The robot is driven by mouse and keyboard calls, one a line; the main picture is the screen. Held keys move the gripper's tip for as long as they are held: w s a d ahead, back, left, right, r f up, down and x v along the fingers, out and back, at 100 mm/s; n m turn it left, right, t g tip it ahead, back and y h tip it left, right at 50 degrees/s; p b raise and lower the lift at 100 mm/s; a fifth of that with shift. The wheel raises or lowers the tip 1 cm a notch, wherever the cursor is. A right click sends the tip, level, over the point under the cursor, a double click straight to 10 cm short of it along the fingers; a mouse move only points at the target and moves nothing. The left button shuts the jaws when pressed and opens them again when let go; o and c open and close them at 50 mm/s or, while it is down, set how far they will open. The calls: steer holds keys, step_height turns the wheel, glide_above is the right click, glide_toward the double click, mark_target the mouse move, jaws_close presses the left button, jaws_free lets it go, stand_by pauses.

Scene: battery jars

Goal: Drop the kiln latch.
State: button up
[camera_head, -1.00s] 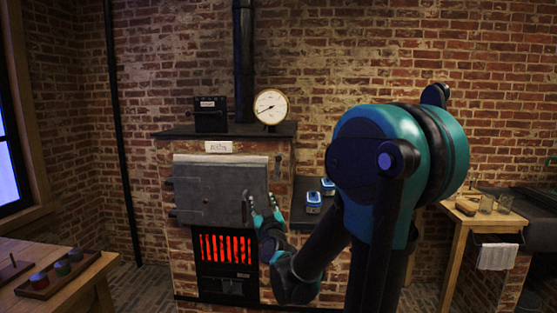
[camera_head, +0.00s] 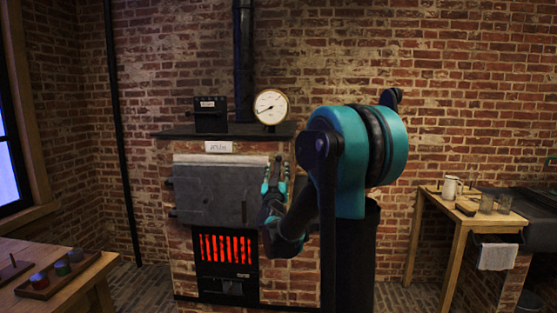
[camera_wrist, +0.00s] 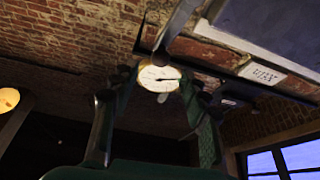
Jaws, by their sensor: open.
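The brick kiln has a closed grey door (camera_head: 207,192), with a red glowing grate (camera_head: 225,248) below it. My gripper (camera_head: 276,172) is open, with its fingers pointing up, at the right edge of the door. In the wrist view my gripper (camera_wrist: 155,90) shows its two fingers apart, with the round gauge seen between them. A dark bar (camera_wrist: 178,22) runs down toward the gap between the fingers; it may be the latch, but I cannot tell. In the head view I cannot make out the latch near my gripper. I cannot tell whether the fingers touch anything.
A white gauge (camera_head: 271,106) and a black box (camera_head: 211,115) stand on the kiln top. A wooden table (camera_head: 48,293) with a tray of coloured pieces is at the lower left. A side table (camera_head: 452,215) with a mug and glasses is at the right.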

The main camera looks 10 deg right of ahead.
mark_target(278, 159)
steer(key=x, duration=0.7)
steer(key=shift+w, duration=0.15)
steer(key=shift+c, duration=0.2)
jaws_close()
